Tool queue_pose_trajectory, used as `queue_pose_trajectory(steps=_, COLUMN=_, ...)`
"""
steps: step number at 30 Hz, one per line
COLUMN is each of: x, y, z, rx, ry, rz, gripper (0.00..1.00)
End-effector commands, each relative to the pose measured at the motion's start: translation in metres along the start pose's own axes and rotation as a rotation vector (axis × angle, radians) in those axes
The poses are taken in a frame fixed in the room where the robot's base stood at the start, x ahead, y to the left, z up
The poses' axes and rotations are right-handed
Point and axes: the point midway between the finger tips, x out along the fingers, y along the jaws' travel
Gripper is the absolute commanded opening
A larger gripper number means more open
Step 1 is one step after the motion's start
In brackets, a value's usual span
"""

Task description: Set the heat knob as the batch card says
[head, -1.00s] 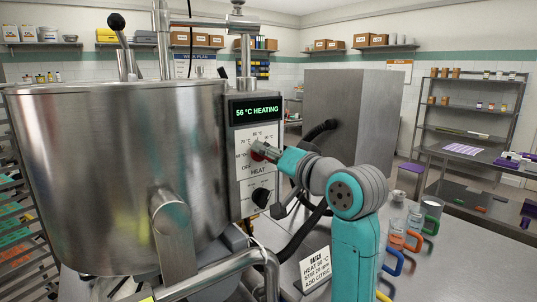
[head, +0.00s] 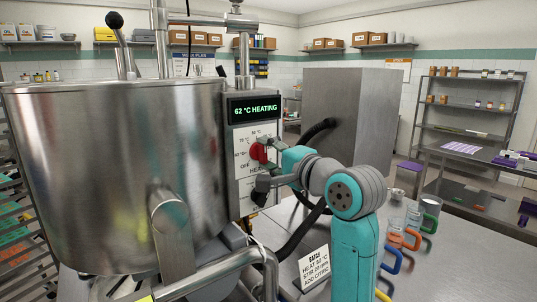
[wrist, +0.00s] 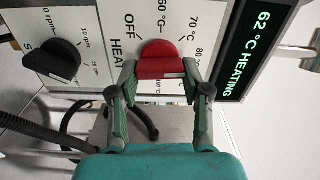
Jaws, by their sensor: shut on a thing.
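The red heat knob (head: 257,152) sits on the white control panel of the big steel kettle (head: 110,170). In the wrist view the knob (wrist: 160,58) is between the two fingertips of my gripper (wrist: 161,72), which is shut on it. A white mark shows on the knob's near edge; its exact setting is hard to tell. The dial's OFF, 60, 70 and 80 labels show, and lower labels are partly hidden. The display (head: 254,107) reads 62 °C HEATING, also in the wrist view (wrist: 256,50). The batch card (head: 314,268) stands on the table; its heat figure is too small to read surely.
The black stir knob (wrist: 52,60) is beside the heat knob on the panel. Dark hoses (head: 300,227) run below my arm. Jars and colored-handled items (head: 405,240) stand on the steel table at right. A steel cabinet (head: 345,115) is behind.

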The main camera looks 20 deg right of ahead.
Motion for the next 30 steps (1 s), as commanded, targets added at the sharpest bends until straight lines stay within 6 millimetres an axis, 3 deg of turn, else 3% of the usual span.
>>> queue_pose_trajectory(steps=22, x=0.0003, y=0.0022, z=0.0001, rx=0.083, ry=0.000, rz=0.004, gripper=0.13)
queue_pose_trajectory(steps=23, x=0.0003, y=0.0022, z=0.0001, rx=0.083, ry=0.000, rz=0.004, gripper=0.55)
queue_pose_trajectory(steps=25, x=0.0003, y=0.0020, z=0.0001, rx=0.083, ry=0.000, rz=0.004, gripper=0.73)
queue_pose_trajectory(steps=30, x=0.0001, y=0.0013, z=0.0001, rx=0.083, ry=0.000, rz=0.002, gripper=0.73)
